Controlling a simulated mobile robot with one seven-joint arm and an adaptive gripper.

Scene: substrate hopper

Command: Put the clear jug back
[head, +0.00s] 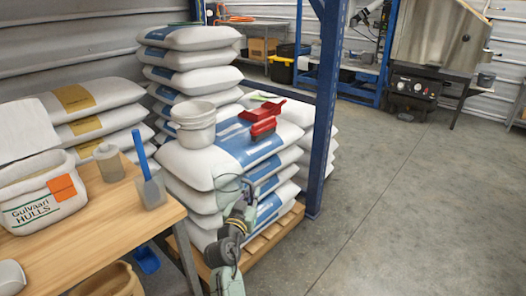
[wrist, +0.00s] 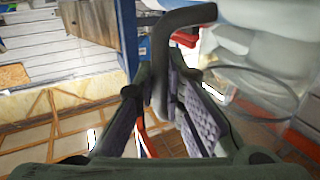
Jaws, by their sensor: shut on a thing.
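The clear jug (head: 229,184) is see-through and hard to make out in the head view, in front of the stacked bags. My gripper (head: 247,190) is at its right side. In the wrist view, my gripper (wrist: 160,92) is shut on the jug's dark grey handle, which stands between the two finger pads. The clear body of the jug (wrist: 262,92) shows faintly to the right of the fingers. I cannot tell whether anything is in it.
White and blue bags (head: 190,165) are stacked on a wooden pallet (head: 262,252). A white bucket (head: 195,128) and red scoops (head: 262,120) sit on top. A blue post (head: 323,110) stands to the right. The wooden table (head: 115,210) at left holds a hulls bag, a small jar and a blue-handled tool.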

